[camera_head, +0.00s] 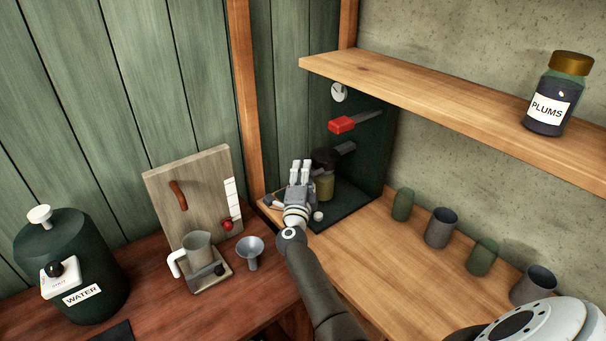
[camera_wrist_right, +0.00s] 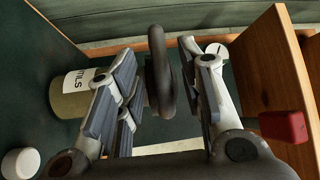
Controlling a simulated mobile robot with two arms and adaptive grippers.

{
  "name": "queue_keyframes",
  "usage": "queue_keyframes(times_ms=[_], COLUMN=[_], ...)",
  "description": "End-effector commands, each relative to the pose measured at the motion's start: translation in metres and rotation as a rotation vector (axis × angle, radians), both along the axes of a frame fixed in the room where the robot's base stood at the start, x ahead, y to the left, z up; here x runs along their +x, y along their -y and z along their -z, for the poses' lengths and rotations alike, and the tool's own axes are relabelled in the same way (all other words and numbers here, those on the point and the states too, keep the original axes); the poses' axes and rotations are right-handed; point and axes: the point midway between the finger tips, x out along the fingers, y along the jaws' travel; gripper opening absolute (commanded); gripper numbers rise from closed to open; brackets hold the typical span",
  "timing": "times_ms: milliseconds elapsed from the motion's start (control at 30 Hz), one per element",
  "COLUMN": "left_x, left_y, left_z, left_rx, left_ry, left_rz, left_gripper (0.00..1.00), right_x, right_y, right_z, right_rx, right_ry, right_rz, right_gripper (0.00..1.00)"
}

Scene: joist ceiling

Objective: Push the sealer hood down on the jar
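The sealer stands in the corner on a dark green base (camera_head: 350,205). Its dark hood (camera_head: 325,158) is above a jar (camera_head: 325,187). The jar (camera_wrist_right: 72,98) has a pale label partly reading "TILS" in the right wrist view, where it appears sideways. A thick dark ring (camera_wrist_right: 160,72), apparently part of the hood, lies between my right gripper's fingers. My right gripper (camera_head: 301,166) is open in front of the sealer; in the wrist view its fingers (camera_wrist_right: 168,58) stand apart either side of the ring, with visible gaps. Fingers hide where hood and jar meet. My left gripper is not in view.
A red-handled lever (camera_head: 341,124) and a gauge (camera_head: 339,91) are above the hood. A wooden shelf with a plums jar (camera_head: 548,95) overhangs the counter. Several cups (camera_head: 440,228) line the right. A funnel (camera_head: 250,252) and water canister (camera_head: 70,265) stand left.

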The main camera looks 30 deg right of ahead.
Motion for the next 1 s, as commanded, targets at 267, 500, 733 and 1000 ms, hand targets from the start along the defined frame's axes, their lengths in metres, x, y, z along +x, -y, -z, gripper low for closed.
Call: queue_keyframes(times_ms=[267, 500, 733, 1000], left_x=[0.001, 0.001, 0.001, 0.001], left_y=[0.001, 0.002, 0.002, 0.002], left_z=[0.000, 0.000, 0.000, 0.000], left_rx=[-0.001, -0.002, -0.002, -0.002], left_ry=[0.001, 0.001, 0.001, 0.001], left_rz=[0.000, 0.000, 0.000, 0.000], left_gripper=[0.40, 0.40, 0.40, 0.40], right_x=[-0.032, -0.053, -0.055, -0.054], right_y=[-0.027, -0.044, -0.046, -0.046], right_z=[0.008, 0.011, 0.011, 0.011], right_rx=[0.003, 0.002, 0.001, 0.001], right_ry=[-0.003, -0.001, -0.002, -0.002], right_rz=[-0.001, -0.001, -0.001, -0.001], right_gripper=[0.35, 0.35, 0.35, 0.35])
